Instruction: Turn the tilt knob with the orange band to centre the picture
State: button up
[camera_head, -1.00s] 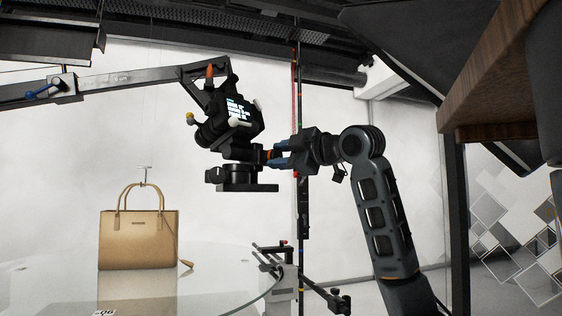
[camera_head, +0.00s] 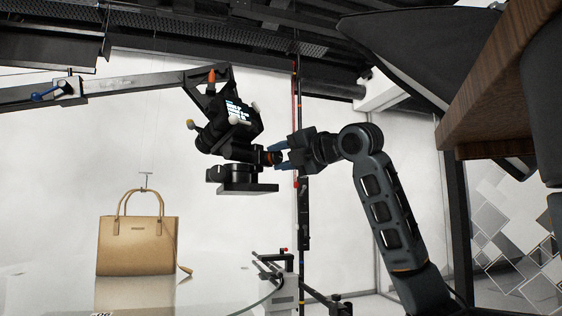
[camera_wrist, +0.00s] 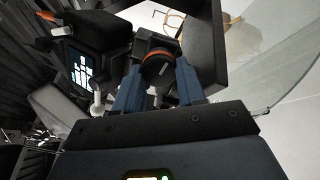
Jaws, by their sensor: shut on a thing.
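The tilt knob (camera_wrist: 157,68) is black with an orange band and a pale line on its face. The camera (camera_head: 236,120) has a lit screen, which shows in the wrist view (camera_wrist: 81,72) too. The picture on it is too small to read.
A jib arm (camera_head: 130,90) holds the camera head from the left. A tan handbag (camera_head: 137,245) stands on the glossy turntable at lower left. A thin dark pole (camera_head: 302,215) rises behind my gripper. A wooden panel edge (camera_head: 490,90) is at upper right.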

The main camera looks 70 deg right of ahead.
jog(key=n+b, duration=0.1)
jog(key=n, duration=0.3)
jog(key=shift+f+n, duration=0.15)
jog(key=shift+n, duration=0.25)
dwell(0.4)
jog(key=o, duration=1.1)
jog(key=shift+c, duration=0.2)
jog(key=v, duration=0.8)
jog(key=shift+w, duration=0.15)
